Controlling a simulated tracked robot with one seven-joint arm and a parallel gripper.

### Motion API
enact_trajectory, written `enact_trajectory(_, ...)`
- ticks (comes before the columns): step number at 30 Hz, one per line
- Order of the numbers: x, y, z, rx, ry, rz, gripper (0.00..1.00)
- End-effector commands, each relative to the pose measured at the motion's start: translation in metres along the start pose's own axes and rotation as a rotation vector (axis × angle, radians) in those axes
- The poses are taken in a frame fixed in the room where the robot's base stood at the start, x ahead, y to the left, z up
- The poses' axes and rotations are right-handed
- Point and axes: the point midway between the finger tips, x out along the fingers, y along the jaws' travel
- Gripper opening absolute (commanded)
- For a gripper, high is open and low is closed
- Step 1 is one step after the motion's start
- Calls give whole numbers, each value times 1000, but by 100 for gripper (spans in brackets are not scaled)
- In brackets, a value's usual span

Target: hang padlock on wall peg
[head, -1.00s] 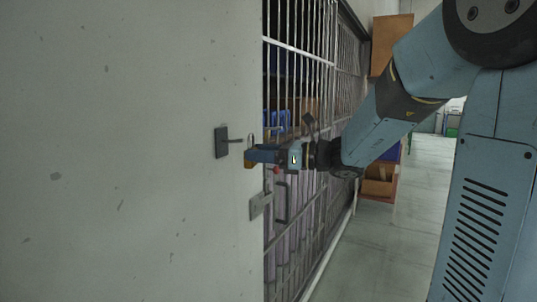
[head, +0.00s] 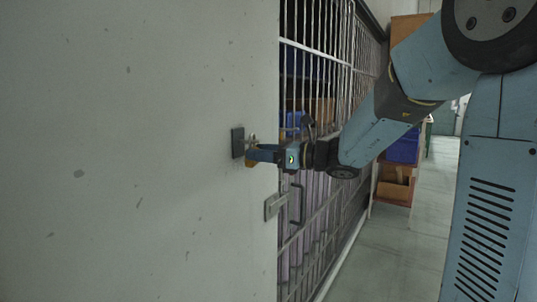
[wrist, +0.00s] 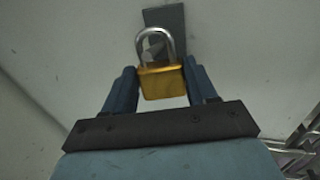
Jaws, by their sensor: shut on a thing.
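The padlock has a gold body (wrist: 163,84) and a silver shackle, upright between my two blue fingers in the wrist view. In the head view its gold body (head: 251,165) shows just below the fingertips. My gripper (head: 251,154) is shut on the padlock body, close to the wall. The wall peg's dark backplate (head: 237,142) is just left of the fingertips. In the wrist view the backplate (wrist: 166,18) lies behind the shackle, and a grey shape, likely the peg, shows within the loop. I cannot tell whether the shackle is around the peg or in front of it.
A barred metal gate (head: 318,150) with a dark handle (head: 297,205) and a grey latch box (head: 272,207) stands right of the pale wall (head: 140,150). Shelving with blue and orange bins (head: 398,170) is further back. The floor (head: 395,240) at right is clear.

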Motion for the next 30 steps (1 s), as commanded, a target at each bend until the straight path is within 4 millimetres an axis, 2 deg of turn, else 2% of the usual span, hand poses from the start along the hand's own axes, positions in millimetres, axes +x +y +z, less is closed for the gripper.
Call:
enact_trajectory(13,17,-4,-7,1,-1,1,19)
enact_trajectory(30,20,-4,-9,0,-1,1,19)
